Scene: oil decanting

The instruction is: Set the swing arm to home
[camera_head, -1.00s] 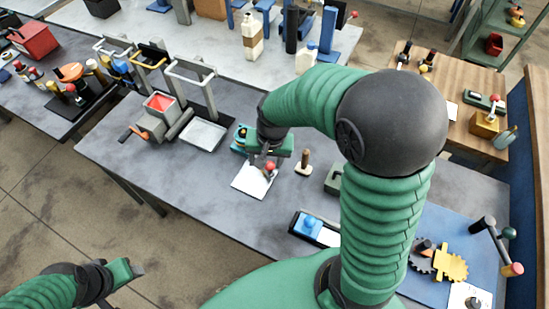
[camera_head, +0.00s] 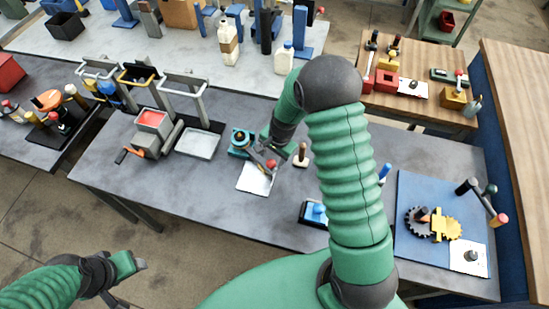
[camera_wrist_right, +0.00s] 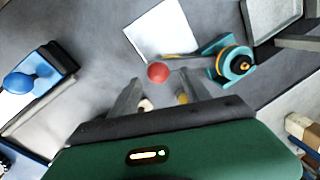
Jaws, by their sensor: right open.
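A teal pivot base (camera_head: 241,139) with a dark round hub stands on the grey table; it also shows in the wrist view (camera_wrist_right: 233,65). A thin arm seems to run from it to a red ball knob (camera_wrist_right: 158,72), also seen in the head view (camera_head: 270,165). This looks like the swing arm. A white plate (camera_head: 255,179) lies under or beside the knob. My right gripper (camera_wrist_right: 160,86) is open, with the red knob just ahead of and between its fingertips; contact is not clear. My left gripper (camera_head: 138,264) is at the lower left, away from the table.
A wooden-handled piece (camera_head: 301,155) stands close right of my right gripper. A grey tray (camera_head: 198,143) and a red-topped box (camera_head: 152,119) are to the left. A blue-knobbed block (camera_head: 316,212) and a blue board with gears (camera_head: 420,190) are to the right. The front-left tabletop is clear.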

